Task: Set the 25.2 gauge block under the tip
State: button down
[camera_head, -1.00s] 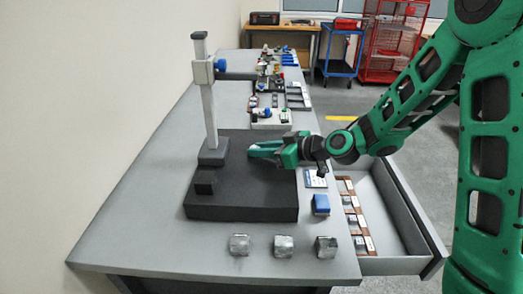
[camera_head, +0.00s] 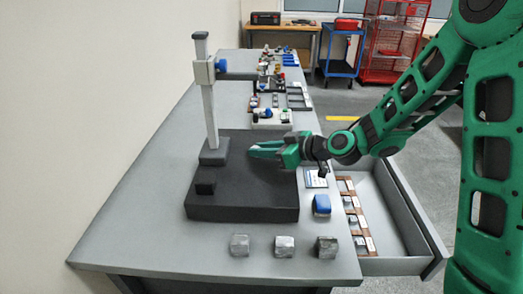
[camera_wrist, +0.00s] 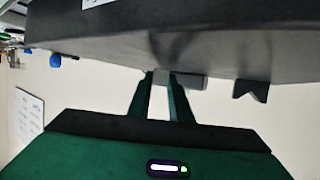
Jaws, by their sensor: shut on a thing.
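My gripper (camera_head: 252,153) reaches in from the right, low over the bare right part of the black plate (camera_head: 240,205). It is shut on a small block, taken to be the gauge block, which is mostly hidden by the fingers; its marking cannot be read. The wrist view is upside down and shows the fingers (camera_wrist: 161,76) near the plate (camera_wrist: 210,40). The measuring stand (camera_head: 210,110), a grey column with a blue-knobbed head, rises from the plate left of my gripper. I cannot make out its tip or whether the block touches the plate.
A dark notched block (camera_head: 205,182) sits near the plate's front left; it also shows in the wrist view (camera_wrist: 250,90). Three metal cubes (camera_head: 284,246) stand in front. A blue item (camera_head: 321,205) lies right of the plate. An open drawer (camera_head: 405,225) holds several labelled slots.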

jog(key=shift+f, duration=0.4)
dwell(0.5)
jog(key=c, duration=1.5)
grip_release()
jog(key=shift+c, duration=0.2)
jog(key=v, duration=1)
jog(key=shift+s+d+r, duration=0.1)
jog(key=shift+d+r, duration=0.05)
jog(key=shift+d, duration=0.15)
